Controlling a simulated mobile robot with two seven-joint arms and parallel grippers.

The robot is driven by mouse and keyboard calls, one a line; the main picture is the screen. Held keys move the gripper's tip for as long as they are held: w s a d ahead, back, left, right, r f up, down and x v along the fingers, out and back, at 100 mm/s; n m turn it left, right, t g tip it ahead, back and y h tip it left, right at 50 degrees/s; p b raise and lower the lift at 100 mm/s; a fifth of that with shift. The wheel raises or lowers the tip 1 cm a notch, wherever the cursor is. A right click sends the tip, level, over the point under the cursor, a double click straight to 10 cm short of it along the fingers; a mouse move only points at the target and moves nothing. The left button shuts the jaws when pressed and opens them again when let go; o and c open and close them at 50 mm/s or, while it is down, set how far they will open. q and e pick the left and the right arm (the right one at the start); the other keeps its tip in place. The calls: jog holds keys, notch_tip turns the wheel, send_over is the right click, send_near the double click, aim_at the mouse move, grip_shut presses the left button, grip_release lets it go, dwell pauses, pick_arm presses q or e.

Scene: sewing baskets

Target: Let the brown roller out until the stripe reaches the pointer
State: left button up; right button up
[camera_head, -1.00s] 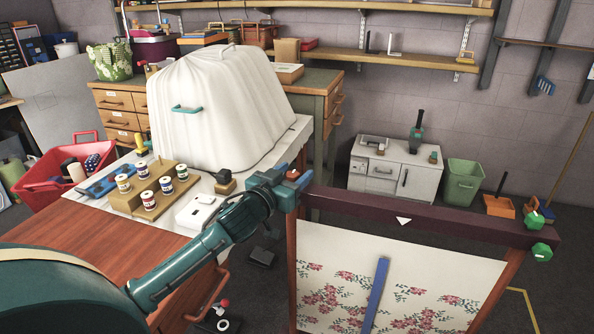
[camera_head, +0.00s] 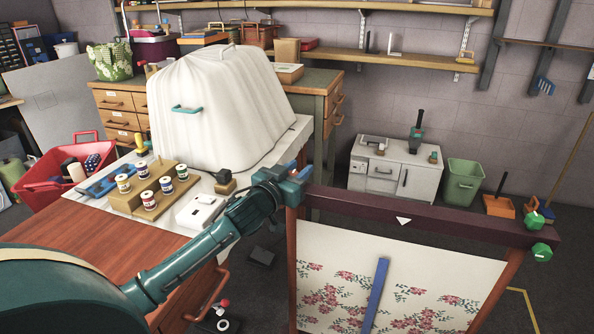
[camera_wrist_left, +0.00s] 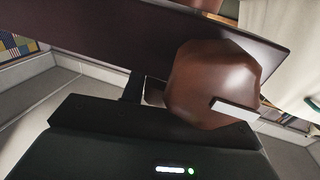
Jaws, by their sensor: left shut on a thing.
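A dark brown crossbar (camera_head: 430,222) tops an upright frame, with a white triangular pointer (camera_head: 404,221) on its face. Pale flowered cloth (camera_head: 330,258) hangs below it. A blue stripe (camera_head: 376,295) runs steeply down the cloth, its top below the pointer and a little left of it. A brown faceted knob (camera_wrist_left: 205,85) with a white mark shows in the left wrist view beside the bar. My left gripper (camera_head: 294,177) is shut on this knob at the bar's left end. The fingertips are hard to make out. My right gripper is out of view.
Two green knobs (camera_head: 541,252) sit at the bar's right end. A wooden table (camera_head: 90,240) with thread spools on a stand (camera_head: 150,195) and a white covered shape (camera_head: 220,105) is at the left. A white cabinet (camera_head: 395,170) and green bin (camera_head: 463,178) stand behind.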

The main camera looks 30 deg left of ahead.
pick_arm(q)
jog(key=shift+c, duration=0.7)
jog(key=shift+n+y, duration=0.4)
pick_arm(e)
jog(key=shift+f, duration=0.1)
pick_arm(q)
jog(key=shift+f+n+y+b, duration=0.1)
jog(key=shift+n+y+b, duration=0.4)
jog(key=shift+y, duration=0.5)
jog(key=shift+a+f+n+g+y+b, duration=0.15)
jog(key=shift+n+g+y+b, duration=0.3)
jog(key=shift+n+y, duration=0.45)
jog(key=y+b, duration=0.1)
jog(key=n+y, duration=0.1)
jog(key=shift+s+a+g+y+b, duration=0.1)
jog(key=shift+a+g+y+b, duration=0.05)
jog(key=shift+g+y+b, duration=0.2)
jog(key=shift+a+n+g+y+b, duration=0.15)
jog(key=shift+n+g+y+b, duration=0.3)
jog(key=shift+n+y, duration=0.25)
jog(key=shift+r, duration=0.2)
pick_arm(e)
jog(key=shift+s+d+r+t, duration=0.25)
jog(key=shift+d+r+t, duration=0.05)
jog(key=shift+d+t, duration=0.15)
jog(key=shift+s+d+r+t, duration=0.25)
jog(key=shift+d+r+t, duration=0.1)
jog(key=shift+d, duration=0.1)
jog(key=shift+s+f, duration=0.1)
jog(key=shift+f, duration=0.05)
